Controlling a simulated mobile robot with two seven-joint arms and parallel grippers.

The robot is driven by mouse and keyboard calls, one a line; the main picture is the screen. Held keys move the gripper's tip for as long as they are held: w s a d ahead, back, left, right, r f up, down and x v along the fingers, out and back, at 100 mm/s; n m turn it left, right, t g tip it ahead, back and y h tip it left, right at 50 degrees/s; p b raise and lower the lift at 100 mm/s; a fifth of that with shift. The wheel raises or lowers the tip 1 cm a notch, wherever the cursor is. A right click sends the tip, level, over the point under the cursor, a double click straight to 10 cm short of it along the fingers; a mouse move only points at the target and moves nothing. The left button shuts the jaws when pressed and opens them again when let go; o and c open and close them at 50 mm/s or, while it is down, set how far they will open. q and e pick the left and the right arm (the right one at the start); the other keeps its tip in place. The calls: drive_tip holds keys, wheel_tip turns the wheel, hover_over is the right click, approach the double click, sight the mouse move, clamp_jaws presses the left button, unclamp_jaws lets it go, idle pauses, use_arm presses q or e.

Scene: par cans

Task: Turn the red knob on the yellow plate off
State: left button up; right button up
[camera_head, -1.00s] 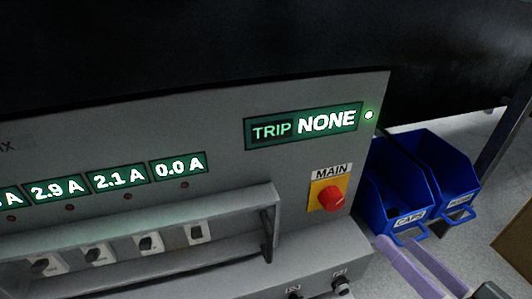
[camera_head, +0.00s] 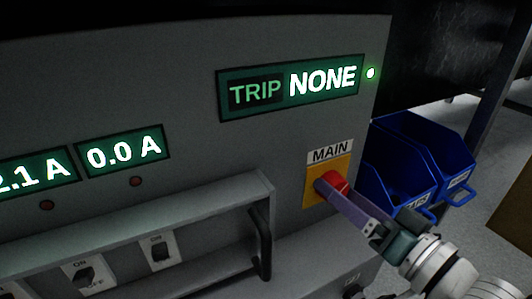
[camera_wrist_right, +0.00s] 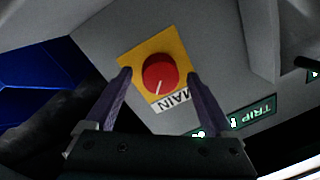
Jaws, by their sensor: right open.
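The red knob (camera_head: 332,183) sits on the yellow plate (camera_head: 343,166) under a MAIN label (camera_head: 331,153), on the front of a grey panel. In the right wrist view the knob (camera_wrist_right: 160,73) shows a white pointer line toward the MAIN label, and the yellow plate (camera_wrist_right: 138,59) surrounds it. My right gripper (camera_wrist_right: 159,75) is open, with one purple finger on each side of the knob and a gap on both sides. In the head view my right gripper (camera_head: 326,187) partly covers the knob. My left gripper is not in view.
Blue bins (camera_head: 425,150) stand to the right.

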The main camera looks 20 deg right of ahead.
drive_tip(key=shift+w, duration=0.2)
drive_tip(key=c, duration=1.4)
